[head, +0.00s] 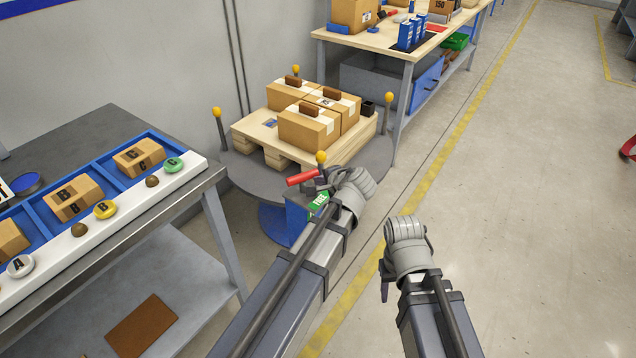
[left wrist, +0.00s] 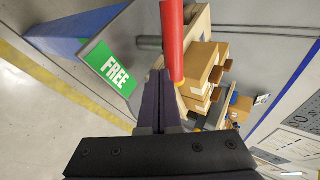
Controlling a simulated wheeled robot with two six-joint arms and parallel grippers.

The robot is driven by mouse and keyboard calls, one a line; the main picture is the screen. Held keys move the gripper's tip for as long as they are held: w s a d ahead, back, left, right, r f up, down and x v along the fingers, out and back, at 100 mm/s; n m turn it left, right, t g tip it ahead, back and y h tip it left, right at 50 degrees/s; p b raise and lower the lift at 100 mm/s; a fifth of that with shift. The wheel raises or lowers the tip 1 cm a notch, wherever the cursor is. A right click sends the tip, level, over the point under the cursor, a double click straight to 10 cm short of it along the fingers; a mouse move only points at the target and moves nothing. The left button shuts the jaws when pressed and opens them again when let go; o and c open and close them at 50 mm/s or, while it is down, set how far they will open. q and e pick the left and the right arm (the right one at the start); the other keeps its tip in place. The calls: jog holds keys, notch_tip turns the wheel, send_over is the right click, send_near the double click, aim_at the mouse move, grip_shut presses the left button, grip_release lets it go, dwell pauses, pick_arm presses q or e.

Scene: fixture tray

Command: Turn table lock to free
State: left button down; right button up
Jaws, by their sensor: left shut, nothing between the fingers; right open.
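The table lock's red handle (head: 302,178) sticks out to the left at the front of the round turntable (head: 375,165). It also shows in the left wrist view (left wrist: 172,40), near a grey shaft. A green label reading FREE (left wrist: 112,68) is on the lock's housing; part of it shows in the head view (head: 319,199). My left gripper (head: 322,182) is at the handle's right end. Its fingers (left wrist: 160,95) are shut and empty, close beside the red handle; I cannot tell if they touch. My right gripper (head: 386,282) is open and empty, over the floor at right.
A pallet (head: 255,135) with cartons (head: 305,128) rests on the turntable, with yellow-knobbed posts (head: 389,98) around its edge. A grey bench (head: 85,135) with a blue tray stands at left. A wooden workbench (head: 395,45) stands behind.

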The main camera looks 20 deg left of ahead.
pick_arm(q)
jog(key=shift+w+d+n+g+y, duration=0.2)
jog(key=shift+w+n+g+y, duration=0.6)
jog(key=shift+n, duration=0.3)
jog(key=shift+w+a+n+g, duration=0.15)
jog(key=shift+w+n+g, duration=0.25)
jog(key=shift+n+g, duration=0.3)
jog(key=shift+w+a+y, duration=0.1)
jog(key=shift+y, duration=0.2)
